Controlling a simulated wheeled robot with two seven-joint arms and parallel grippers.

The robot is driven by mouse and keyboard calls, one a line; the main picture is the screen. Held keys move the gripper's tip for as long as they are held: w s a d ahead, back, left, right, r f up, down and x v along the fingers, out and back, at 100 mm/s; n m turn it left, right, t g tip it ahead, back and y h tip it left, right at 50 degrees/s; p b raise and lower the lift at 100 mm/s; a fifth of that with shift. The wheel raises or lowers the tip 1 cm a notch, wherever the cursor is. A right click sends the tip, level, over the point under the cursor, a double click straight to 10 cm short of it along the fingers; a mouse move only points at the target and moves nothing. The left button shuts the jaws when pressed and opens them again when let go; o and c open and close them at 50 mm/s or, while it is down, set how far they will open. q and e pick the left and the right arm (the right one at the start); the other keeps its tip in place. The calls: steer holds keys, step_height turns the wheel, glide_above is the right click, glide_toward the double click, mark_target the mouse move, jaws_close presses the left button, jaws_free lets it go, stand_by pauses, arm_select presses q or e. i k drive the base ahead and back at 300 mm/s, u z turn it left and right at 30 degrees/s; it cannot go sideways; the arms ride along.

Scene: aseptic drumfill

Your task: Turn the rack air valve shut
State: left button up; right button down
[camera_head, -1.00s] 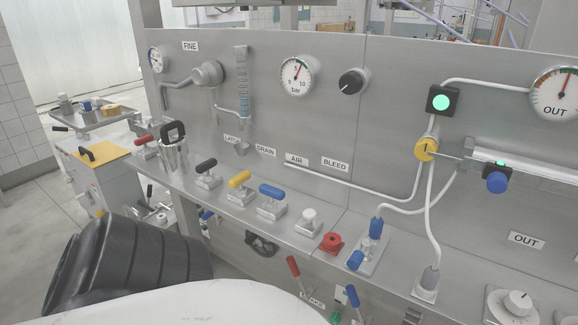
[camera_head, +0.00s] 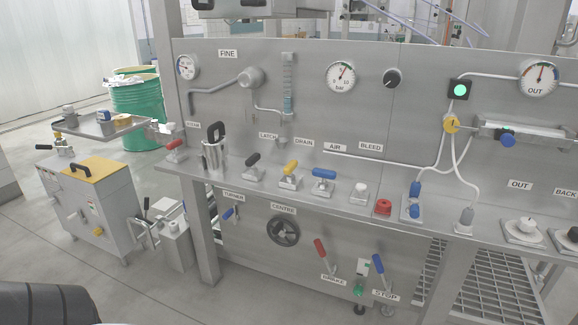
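A blue-handled valve (camera_head: 323,174) stands on the steel ledge, below and slightly left of the AIR label (camera_head: 335,148). Its blue handle lies crosswise, roughly along the ledge. To its left are a yellow-handled valve (camera_head: 291,167) and a black-handled valve (camera_head: 253,159). To its right are a white knob (camera_head: 361,188) below the BLEED label (camera_head: 370,147) and a red knob (camera_head: 383,207). Neither of my grippers is in view, and nothing touches the blue handle.
A pressure gauge (camera_head: 340,76) and a black dial (camera_head: 392,78) sit on the upright panel. Below the ledge are a handwheel (camera_head: 284,231), a red lever (camera_head: 320,250) and a blue lever (camera_head: 378,264). A cart (camera_head: 95,205) stands at left.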

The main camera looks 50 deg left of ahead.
mark_target(325, 175)
steer(key=u, duration=0.95)
steer(key=i, duration=0.4)
steer(key=z, duration=0.05)
